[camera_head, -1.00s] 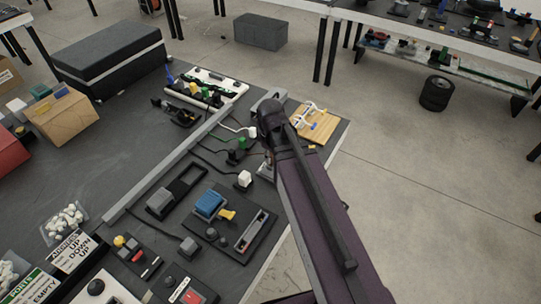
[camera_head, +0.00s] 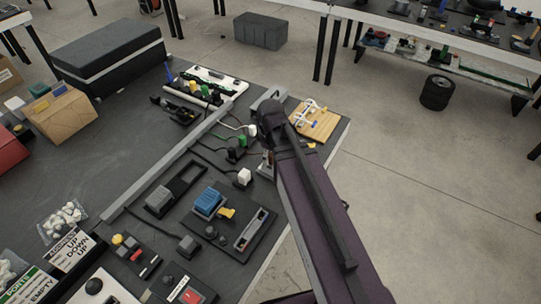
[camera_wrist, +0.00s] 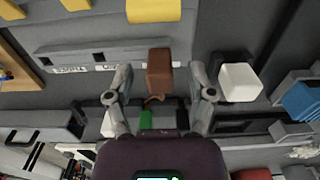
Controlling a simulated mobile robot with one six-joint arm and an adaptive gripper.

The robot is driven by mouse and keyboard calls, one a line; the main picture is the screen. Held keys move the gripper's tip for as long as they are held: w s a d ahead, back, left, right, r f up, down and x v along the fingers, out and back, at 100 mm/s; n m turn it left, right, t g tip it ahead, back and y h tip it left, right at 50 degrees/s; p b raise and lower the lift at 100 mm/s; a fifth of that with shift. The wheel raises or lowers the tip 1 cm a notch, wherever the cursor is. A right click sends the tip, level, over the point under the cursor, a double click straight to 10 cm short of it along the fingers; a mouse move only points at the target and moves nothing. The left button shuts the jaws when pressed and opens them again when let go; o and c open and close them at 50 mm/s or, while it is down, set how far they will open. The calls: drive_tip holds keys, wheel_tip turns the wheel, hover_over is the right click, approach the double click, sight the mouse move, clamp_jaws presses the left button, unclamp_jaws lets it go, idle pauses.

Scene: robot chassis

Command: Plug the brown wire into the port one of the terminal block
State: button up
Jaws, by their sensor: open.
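The brown plug (camera_wrist: 159,72) of the brown wire (camera_wrist: 153,100) stands in the middle of the wrist view. My gripper (camera_wrist: 160,84) is open, one finger on each side of the plug, with gaps showing between fingers and plug. A grey block with dark slots and upside-down labels (camera_wrist: 100,58), seemingly the terminal block, lies just beyond the plug. The plug overlaps part of it in this view, and I cannot tell whether they touch. In the head view, my arm hides most of the plug area.
A white connector (camera_wrist: 240,80) stands right of my gripper; it also shows in the head view (camera_head: 244,176). A green connector (camera_wrist: 146,120) sits close behind the fingers. Yellow pieces (camera_wrist: 153,10) are ahead. A long grey rail (camera_head: 165,160) crosses the table.

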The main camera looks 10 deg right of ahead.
sight(270, 154)
drive_tip(key=shift+r, duration=0.15)
wheel_tip(270, 154, up, 7)
drive_tip(key=p, duration=0.7)
drive_tip(key=shift+r+p, duration=0.2)
drive_tip(key=shift+p, duration=0.15)
drive_tip(key=w+f+b, duration=0.1)
drive_tip(key=w+d+f+b, duration=0.1)
drive_tip(key=w+f+b, duration=0.3)
drive_tip(key=shift+w+d+f, duration=0.15)
drive_tip(key=shift+d+f, duration=0.1)
drive_tip(key=shift+d, duration=0.1)
drive_tip(key=w, duration=0.5)
drive_tip(key=w+b, duration=0.1)
drive_tip(key=w, duration=0.4)
drive_tip(key=w+f, duration=0.1)
drive_tip(key=w, duration=0.4)
drive_tip(key=shift+w, duration=0.4)
drive_tip(key=shift+w+f+b, duration=0.2)
drive_tip(key=shift+f+b, duration=0.3)
drive_tip(key=shift+b, duration=0.2)
drive_tip(key=shift+s+f+b, duration=0.1)
drive_tip(key=shift+f+b, duration=1.1)
